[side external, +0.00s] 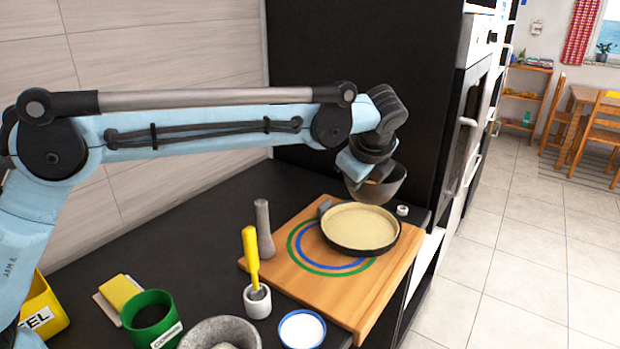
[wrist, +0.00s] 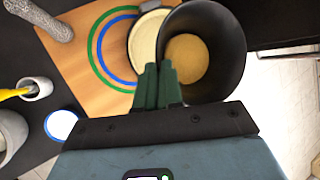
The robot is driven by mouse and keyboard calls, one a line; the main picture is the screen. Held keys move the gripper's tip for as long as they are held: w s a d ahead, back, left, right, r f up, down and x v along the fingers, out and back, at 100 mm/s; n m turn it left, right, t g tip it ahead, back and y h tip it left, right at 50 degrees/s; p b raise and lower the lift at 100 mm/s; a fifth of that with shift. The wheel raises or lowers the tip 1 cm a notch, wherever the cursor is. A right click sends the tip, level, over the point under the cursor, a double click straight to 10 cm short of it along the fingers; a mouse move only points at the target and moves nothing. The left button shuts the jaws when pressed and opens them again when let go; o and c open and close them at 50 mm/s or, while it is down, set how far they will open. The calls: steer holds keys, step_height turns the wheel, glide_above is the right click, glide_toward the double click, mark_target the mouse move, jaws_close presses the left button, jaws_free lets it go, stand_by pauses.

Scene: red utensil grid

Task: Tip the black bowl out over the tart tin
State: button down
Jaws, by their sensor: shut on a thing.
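The black bowl (side external: 385,185) is held above the back of the tart tin in the side view, close to upright. In the wrist view the black bowl (wrist: 233,55) shows a tan filling at its bottom. The tart tin (side external: 335,243), dark and round with a handle, sits on the wooden board and has a pale, level surface inside. In the wrist view the tart tin (wrist: 150,35) is partly hidden behind the bowl. My gripper (wrist: 158,85) is shut on the bowl's rim, its green fingers at the near left side of the bowl.
The wooden board (side external: 290,275) bears blue and green rings. A grey pestle (side external: 264,230), a yellow-handled brush in a white cup (side external: 257,303), a green cup (side external: 150,318), a stone mortar (side external: 222,332) and a blue-rimmed dish (side external: 302,329) stand nearby. A dark cabinet (side external: 360,60) rises behind.

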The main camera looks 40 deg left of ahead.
steer(key=shift+w+d+f+m+t+h, duration=0.2)
steer(key=shift+d+f+m, duration=0.15)
steer(key=shift+d, duration=0.15)
steer(key=shift+w+d+f+m+t+h, duration=0.1)
steer(key=shift+w+d+f+m, duration=0.1)
steer(key=shift+d+m, duration=0.2)
steer(key=shift+a+f+n+h, duration=0.25)
steer(key=shift+a+n+h, duration=0.1)
steer(key=shift+h, duration=0.65)
steer(key=shift+w+f+h, duration=0.1)
steer(key=shift+f+h, duration=0.05)
steer(key=shift+h, duration=0.25)
steer(key=shift+g, duration=0.4)
steer(key=shift+a+r+h, duration=0.25)
steer(key=shift+r+h, duration=0.05)
steer(key=shift+h, duration=0.3)
steer(key=shift+a+r+n+g+h, duration=0.2)
steer(key=shift+r+n+g+h, duration=0.15)
steer(key=shift+h, duration=0.45)
steer(key=shift+r, duration=0.1)
